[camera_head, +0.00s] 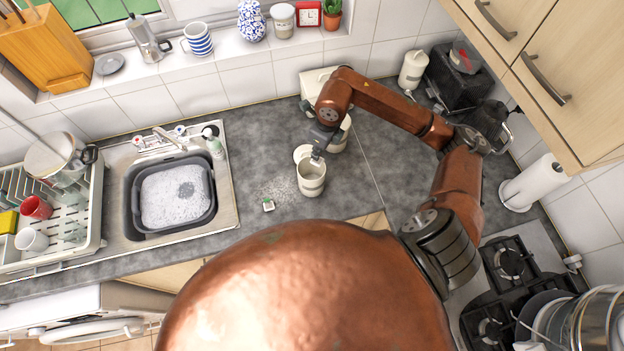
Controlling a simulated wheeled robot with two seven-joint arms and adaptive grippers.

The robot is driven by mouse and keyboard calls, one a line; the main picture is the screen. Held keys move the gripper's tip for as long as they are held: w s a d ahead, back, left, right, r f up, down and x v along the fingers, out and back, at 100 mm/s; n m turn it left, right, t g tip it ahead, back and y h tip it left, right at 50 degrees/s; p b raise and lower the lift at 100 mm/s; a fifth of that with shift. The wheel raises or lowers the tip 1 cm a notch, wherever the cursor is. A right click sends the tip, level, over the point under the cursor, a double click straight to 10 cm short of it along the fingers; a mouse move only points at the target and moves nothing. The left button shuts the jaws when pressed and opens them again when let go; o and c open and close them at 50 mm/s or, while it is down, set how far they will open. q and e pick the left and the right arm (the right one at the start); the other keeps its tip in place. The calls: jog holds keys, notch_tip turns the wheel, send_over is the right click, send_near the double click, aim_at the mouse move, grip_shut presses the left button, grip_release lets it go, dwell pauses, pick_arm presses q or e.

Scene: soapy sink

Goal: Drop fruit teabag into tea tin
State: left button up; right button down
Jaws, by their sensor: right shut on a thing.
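A cream tin (311,182) stands open on the grey counter, right of the sink. My right gripper (316,156) points down at the tin's mouth, over its rim. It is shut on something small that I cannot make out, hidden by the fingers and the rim. A small white teabag-like packet with a green mark (268,204) lies on the counter left of the tin. I cannot tell which flavour it is. My left gripper is not in view.
A pale round lid-like thing (302,152) and another cream container (339,136) are close behind the tin. White specks are scattered on the counter left of it. A soapy basin (211,205) sits in the sink. The counter right of the tin is clear.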

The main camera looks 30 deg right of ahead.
jog(key=c, duration=2)
grip_release()
jog(key=shift+c, duration=0.2)
jog(key=shift+r, duration=0.2)
notch_tip(320, 180, up, 12)
jog(key=s+d, duration=0.1)
jog(key=shift+s+f, duration=0.2)
jog(key=shift+s, duration=0.05)
jog(key=shift+f, duration=0.1)
jog(key=f, duration=0.4)
jog(key=w+f, duration=0.1)
jog(key=f, duration=0.3)
jog(key=a+f, duration=0.1)
jog(key=f, duration=0.3)
jog(key=shift+w, duration=0.2)
notch_tip(320, 180, up, 3)
jog(key=shift+w+r+p, duration=0.15)
jog(key=shift+r+p, duration=0.05)
jog(key=shift+p, duration=0.4)
jog(key=shift+r, duration=0.85)
jog(key=shift+f, duration=0.1)
